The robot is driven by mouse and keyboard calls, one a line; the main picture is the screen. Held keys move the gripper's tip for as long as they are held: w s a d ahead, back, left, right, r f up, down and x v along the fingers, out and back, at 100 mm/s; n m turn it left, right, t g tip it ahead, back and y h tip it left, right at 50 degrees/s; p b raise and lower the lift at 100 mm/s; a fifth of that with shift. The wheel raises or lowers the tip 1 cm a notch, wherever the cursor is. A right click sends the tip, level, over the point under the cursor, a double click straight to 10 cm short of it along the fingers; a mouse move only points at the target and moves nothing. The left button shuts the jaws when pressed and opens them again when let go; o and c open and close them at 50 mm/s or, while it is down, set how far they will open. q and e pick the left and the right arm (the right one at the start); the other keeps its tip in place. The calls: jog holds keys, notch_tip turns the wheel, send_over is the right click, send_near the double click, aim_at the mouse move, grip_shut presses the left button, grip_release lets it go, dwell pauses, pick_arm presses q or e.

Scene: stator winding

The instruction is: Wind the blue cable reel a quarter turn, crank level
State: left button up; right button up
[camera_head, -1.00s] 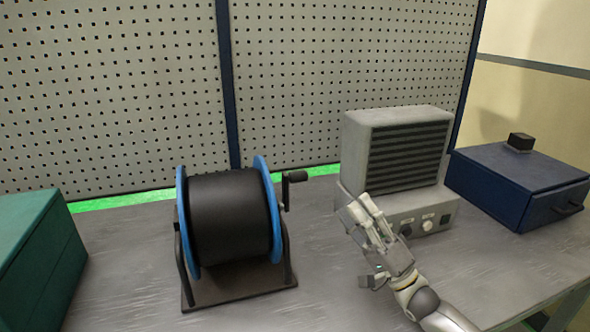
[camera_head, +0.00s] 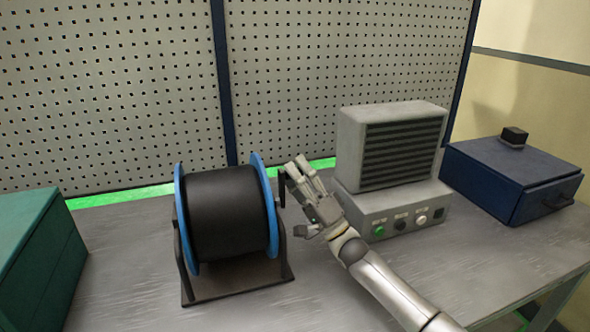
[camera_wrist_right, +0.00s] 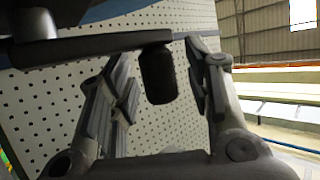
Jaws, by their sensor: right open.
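The cable reel (camera_head: 228,212) has a black drum between blue flanges on a dark stand at the left middle of the bench. Its crank is on the right side; in the head view my right gripper (camera_head: 292,192) covers most of it. In the right wrist view the crank arm (camera_wrist_right: 95,47) runs across the top, and its black handle (camera_wrist_right: 158,76) hangs between the two fingers of my open right gripper (camera_wrist_right: 165,95). Gaps show on both sides of the handle, so the fingers look apart from it. My left gripper is not in view.
A grey vented unit (camera_head: 345,150) with knobs stands right of my right arm. A dark blue box (camera_head: 490,185) sits at the far right, a green box (camera_head: 45,255) at the left. A pegboard (camera_head: 110,90) rises behind. The front bench is clear.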

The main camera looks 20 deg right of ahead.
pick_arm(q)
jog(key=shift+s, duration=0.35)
pick_arm(e)
jog(key=shift+w+a+r, duration=0.1)
jog(key=shift+w, duration=0.05)
grip_shut()
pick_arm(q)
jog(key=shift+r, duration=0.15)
pick_arm(e)
jog(key=shift+w+r+m+h+p, duration=0.1)
jog(key=shift+m+h+p, duration=0.2)
jog(key=shift+p, duration=0.35)
pick_arm(q)
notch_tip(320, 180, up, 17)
jog(key=p, duration=1.6)
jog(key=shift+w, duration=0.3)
pick_arm(e)
jog(key=w+f+m+g+h, duration=0.6)
jog(key=f+m+g+h, duration=0.1)
jog(key=g, duration=0.6)
jog(key=shift+w+a+f+m+g+h, duration=0.2)
jog(key=shift+w+f+m+g+h, duration=0.15)
jog(key=shift+m+h, duration=0.2)
